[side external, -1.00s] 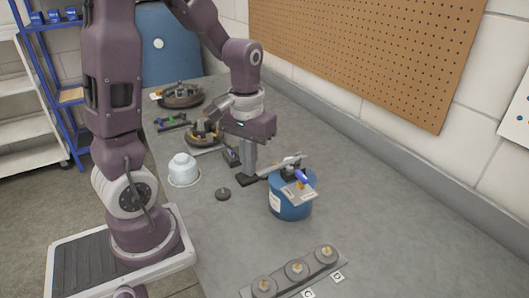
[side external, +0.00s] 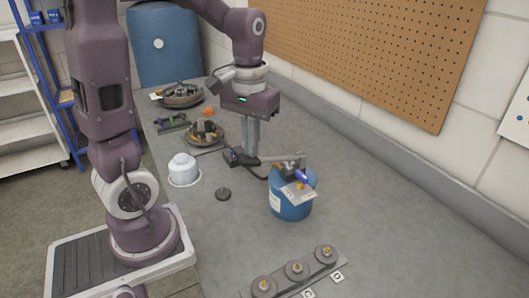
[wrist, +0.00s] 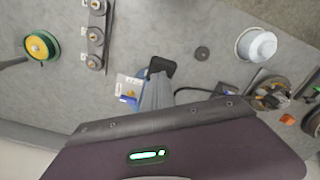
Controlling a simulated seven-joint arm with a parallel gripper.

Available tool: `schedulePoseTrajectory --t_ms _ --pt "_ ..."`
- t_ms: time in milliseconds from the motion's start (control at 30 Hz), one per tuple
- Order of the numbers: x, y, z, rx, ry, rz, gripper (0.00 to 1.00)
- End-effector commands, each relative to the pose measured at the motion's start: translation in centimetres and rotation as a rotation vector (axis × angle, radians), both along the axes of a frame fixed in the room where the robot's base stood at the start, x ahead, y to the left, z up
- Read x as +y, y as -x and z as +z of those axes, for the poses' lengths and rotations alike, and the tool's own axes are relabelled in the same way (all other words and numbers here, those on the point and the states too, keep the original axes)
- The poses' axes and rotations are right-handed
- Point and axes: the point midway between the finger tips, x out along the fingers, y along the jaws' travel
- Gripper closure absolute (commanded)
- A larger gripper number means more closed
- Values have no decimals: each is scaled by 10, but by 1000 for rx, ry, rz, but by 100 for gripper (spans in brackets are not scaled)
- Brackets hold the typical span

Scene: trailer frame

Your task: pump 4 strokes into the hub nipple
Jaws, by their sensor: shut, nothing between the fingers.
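A blue grease drum (side external: 291,203) with a pump head and a lever (side external: 290,158) stands on the bench. In the wrist view the drum (wrist: 128,97) is partly hidden behind my fingers. My gripper (side external: 250,156) is shut and empty, pointing down just left of the lever's end. A dark block (side external: 238,158) is at the fingertips; I cannot tell whether they touch it. A black hose (side external: 256,175) runs to the drum. A strip (side external: 320,268) carries several round hubs with brass nipples (side external: 297,266), beside labels C and D. I cannot tell where the hose's end sits.
A white container (side external: 183,168) and a small dark disc (side external: 223,194) are left of the drum. Round hub assemblies (side external: 183,95) and an orange item (side external: 208,111) are at the back. A green-and-yellow wheel (wrist: 40,46) shows in the wrist view. The bench right of the drum is clear.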

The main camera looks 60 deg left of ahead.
Motion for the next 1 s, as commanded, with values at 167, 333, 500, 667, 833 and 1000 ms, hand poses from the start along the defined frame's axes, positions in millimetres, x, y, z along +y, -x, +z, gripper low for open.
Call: schedulePoseTrajectory --t_ms 167,333,500,667,833,1000 --pt "0 3 -9 3 1 0 100" --pt "0 6 -18 3 1 -1 100" --pt "0 7 -23 2 0 -1 100" --pt "0 7 -23 2 1 0 100" --pt "0 7 -26 3 1 0 100" --pt "0 8 -36 3 1 0 100"
